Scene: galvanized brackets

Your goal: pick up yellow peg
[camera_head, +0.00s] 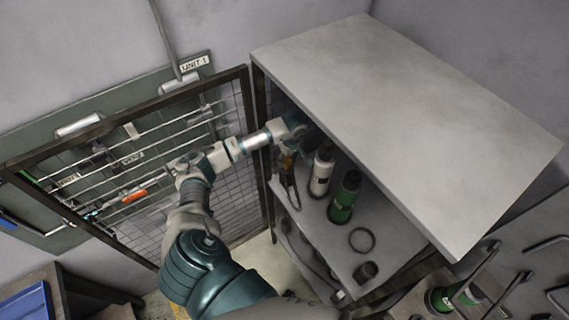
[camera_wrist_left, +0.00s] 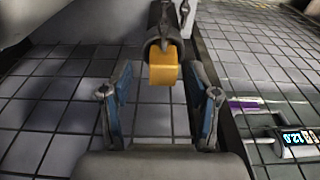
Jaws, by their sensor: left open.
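The yellow peg (camera_wrist_left: 163,66) shows in the left wrist view as a blocky yellow end sticking out of a dark round piece. My left gripper (camera_wrist_left: 161,100) is open, with one blue-padded finger on each side below the peg. The peg's end is centred ahead of the gap, and nothing is between the fingers. In the head view my left arm reaches into the open side of a grey shelf unit (camera_head: 400,120), and its fingertips are hidden there. I cannot make out the peg for certain in the head view. My right gripper is not in view.
On the shelf beside my left wrist stand a white-and-black bottle (camera_head: 321,172) and a green bottle (camera_head: 344,198), with a dark ring (camera_head: 361,240) nearer. The unit's top overhangs them.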

